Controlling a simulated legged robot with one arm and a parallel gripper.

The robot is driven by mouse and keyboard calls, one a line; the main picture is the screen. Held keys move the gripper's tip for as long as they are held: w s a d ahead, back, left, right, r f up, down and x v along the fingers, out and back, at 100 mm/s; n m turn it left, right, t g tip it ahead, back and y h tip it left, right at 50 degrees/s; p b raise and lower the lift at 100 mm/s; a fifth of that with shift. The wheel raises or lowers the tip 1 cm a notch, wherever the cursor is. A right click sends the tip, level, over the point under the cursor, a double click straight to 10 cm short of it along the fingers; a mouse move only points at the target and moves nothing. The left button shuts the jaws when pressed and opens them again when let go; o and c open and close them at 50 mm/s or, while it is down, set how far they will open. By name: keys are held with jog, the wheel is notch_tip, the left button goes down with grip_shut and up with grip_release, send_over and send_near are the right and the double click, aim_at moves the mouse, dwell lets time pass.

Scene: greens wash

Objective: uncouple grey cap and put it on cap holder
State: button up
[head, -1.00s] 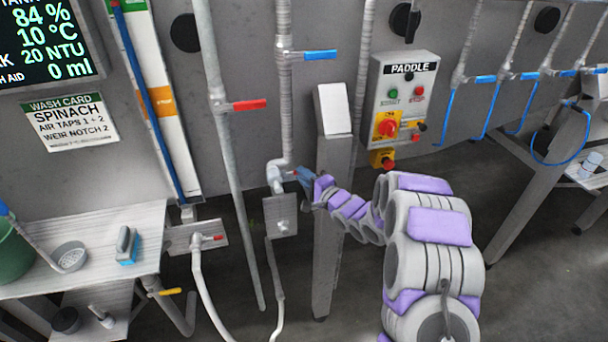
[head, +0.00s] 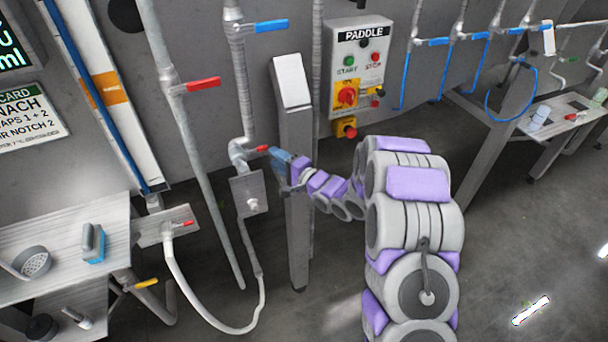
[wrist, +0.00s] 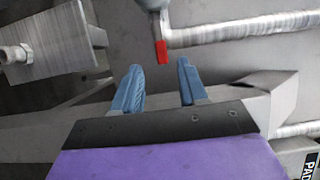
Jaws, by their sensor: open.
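My gripper (head: 281,160) is open and empty in front of the grey post, close to a red-handled valve on a pipe elbow. In the wrist view its two blue fingers (wrist: 160,85) stand apart below the red handle (wrist: 161,53), with clear space between them. A small grey round fitting (head: 252,205) sticks out of a square metal plate (head: 242,186), left of and below my gripper. It also shows in the wrist view at the far left (wrist: 12,53). I cannot tell whether this fitting is the grey cap. I cannot make out a cap holder with certainty.
A grey post (head: 297,215) stands right behind my gripper. A pale hose (head: 215,318) loops below the plates. A bench (head: 50,245) with a blue-and-grey brush (head: 94,243) is at left. The paddle control box (head: 357,65) hangs at upper right. Floor at right is open.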

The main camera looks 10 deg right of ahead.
jog(key=p+v, duration=0.1)
jog(key=v, duration=1.1)
jog(key=shift+s+d, duration=0.15)
jog(key=shift+d, duration=0.1)
